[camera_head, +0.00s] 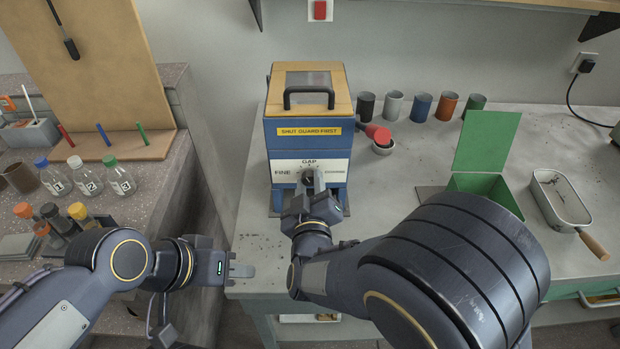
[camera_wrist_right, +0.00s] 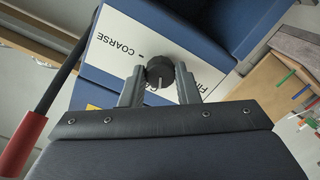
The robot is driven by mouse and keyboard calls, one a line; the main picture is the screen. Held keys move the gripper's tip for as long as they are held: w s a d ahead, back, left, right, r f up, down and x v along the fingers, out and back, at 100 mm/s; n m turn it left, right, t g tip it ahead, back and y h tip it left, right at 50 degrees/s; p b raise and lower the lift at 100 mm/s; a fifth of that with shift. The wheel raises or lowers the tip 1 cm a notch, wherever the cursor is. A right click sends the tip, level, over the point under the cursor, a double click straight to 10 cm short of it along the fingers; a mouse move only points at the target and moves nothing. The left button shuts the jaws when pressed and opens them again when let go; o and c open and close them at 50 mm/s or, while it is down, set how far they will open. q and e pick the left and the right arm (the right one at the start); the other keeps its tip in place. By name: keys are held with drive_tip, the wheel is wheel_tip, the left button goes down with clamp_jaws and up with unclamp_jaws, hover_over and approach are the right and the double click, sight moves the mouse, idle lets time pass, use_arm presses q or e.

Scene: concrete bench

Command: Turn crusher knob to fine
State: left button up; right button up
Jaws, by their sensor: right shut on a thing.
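The crusher (camera_head: 309,110) is a blue box with a tan top, a black handle and a yellow "SHUT GUARD FIRST" strip. Its white panel (camera_head: 330,164) reads FINE at left, GAP at top and COARSE at right. The black knob (camera_wrist_right: 160,73) sits between the fingers of my right gripper (camera_wrist_right: 160,92), which is shut on it. In the head view the right gripper (camera_head: 308,184) hides part of the knob, and its pointer direction is hard to tell. My left gripper (camera_head: 242,270) is away from the crusher, by the bench's front left corner; its finger gap is unclear.
Several coloured cups (camera_head: 420,107) line the back. A green open box (camera_head: 486,190) and a metal pan (camera_head: 560,197) stand at right. Bottles (camera_head: 88,176) stand on the left bench.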

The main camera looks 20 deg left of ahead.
drive_tip(key=n+p, duration=0.3)
drive_tip(key=n, duration=0.3)
drive_tip(key=shift+r+p, duration=0.1)
drive_tip(key=shift+p, duration=0.2)
drive_tip(key=n+p, duration=0.1)
drive_tip(key=n, duration=0.2)
drive_tip(key=shift+n+h+p, duration=0.3)
drive_tip(key=shift+n+p, duration=0.55)
drive_tip(key=shift+n, duration=0.75)
drive_tip(key=shift+f, duration=0.2)
drive_tip(key=o, duration=1)
drive_tip(key=shift+c, duration=0.2)
drive_tip(key=shift+r, duration=0.1)
drive_tip(key=v, duration=0.7)
drive_tip(key=shift+s+p, duration=0.3)
drive_tip(key=shift+s, duration=0.15)
